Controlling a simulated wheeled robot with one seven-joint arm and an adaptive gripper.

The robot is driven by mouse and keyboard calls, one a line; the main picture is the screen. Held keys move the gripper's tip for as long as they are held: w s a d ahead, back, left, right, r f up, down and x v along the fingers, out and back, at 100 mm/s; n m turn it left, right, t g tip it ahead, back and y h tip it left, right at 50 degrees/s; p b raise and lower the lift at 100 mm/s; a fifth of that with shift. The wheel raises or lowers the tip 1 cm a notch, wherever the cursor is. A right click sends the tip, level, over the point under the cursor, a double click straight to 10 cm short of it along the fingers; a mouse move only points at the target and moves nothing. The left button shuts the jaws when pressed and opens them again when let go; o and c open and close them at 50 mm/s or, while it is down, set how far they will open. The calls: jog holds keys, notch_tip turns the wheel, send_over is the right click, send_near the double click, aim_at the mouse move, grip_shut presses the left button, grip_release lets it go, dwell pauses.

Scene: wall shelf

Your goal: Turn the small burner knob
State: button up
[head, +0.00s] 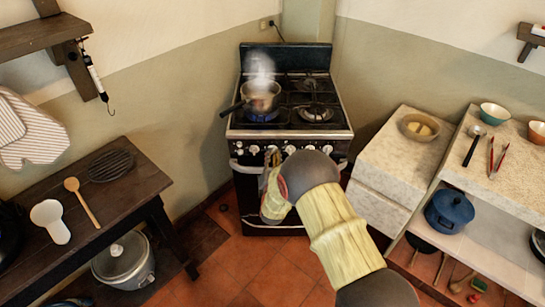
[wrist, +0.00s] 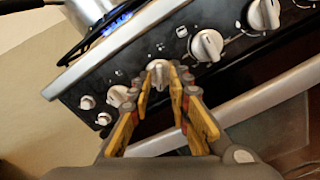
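The black stove (head: 300,200) has a front panel with a row of white knobs. My gripper (head: 270,156) is at this panel, left of its middle. In the wrist view my gripper (wrist: 161,82) has its yellow fingers apart, one on each side of a white knob (wrist: 158,70). I cannot tell whether the fingertips touch it. Another knob (wrist: 119,96) is left of the fingers, and a larger-looking knob (wrist: 207,45) is to the right. The fingers hide part of the panel. Which knob is the small burner's is not clear from the marks.
A steaming pot (head: 261,96) stands over a blue flame on the left front burner, its handle pointing left. The oven's door bar (wrist: 235,115) runs just below the knobs. A dark table (head: 130,185) is left and a pale counter (head: 395,165) right.

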grip_shut()
